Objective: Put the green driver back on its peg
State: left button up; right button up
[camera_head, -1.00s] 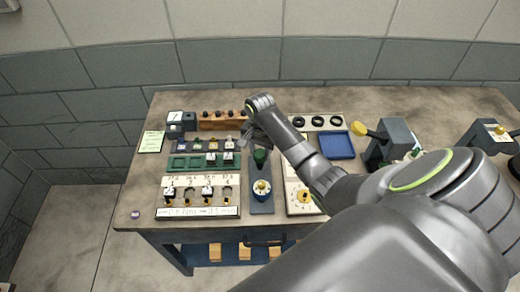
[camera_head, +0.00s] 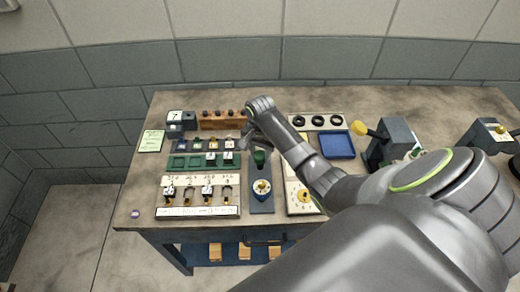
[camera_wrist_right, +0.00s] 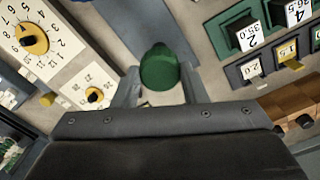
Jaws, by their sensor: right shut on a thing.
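The green driver (camera_wrist_right: 159,68) shows as a rounded green handle between the fingers of my right gripper (camera_wrist_right: 160,85) in the right wrist view. The fingers are shut on it. In the head view the green handle (camera_head: 261,157) stands at the upper part of a narrow grey board (camera_head: 262,206), just below my right gripper (camera_head: 256,143). Its lower end is hidden, and I cannot tell whether it touches the board. I cannot make out its peg. My left gripper is not in view.
Left are green-framed trays (camera_head: 188,162), a white numbered panel (camera_head: 198,212) and a wooden rack (camera_head: 221,122). Right are a dial panel (camera_head: 303,197), a blue tray (camera_head: 337,146) and a grey clamp-like block (camera_head: 393,141).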

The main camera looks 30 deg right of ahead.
jog(key=shift+f, duration=0.35)
jog(key=o, duration=1.2)
jog(key=shift+o, duration=0.4)
jog(key=o, duration=0.3)
jog(key=shift+r, duration=3.8)
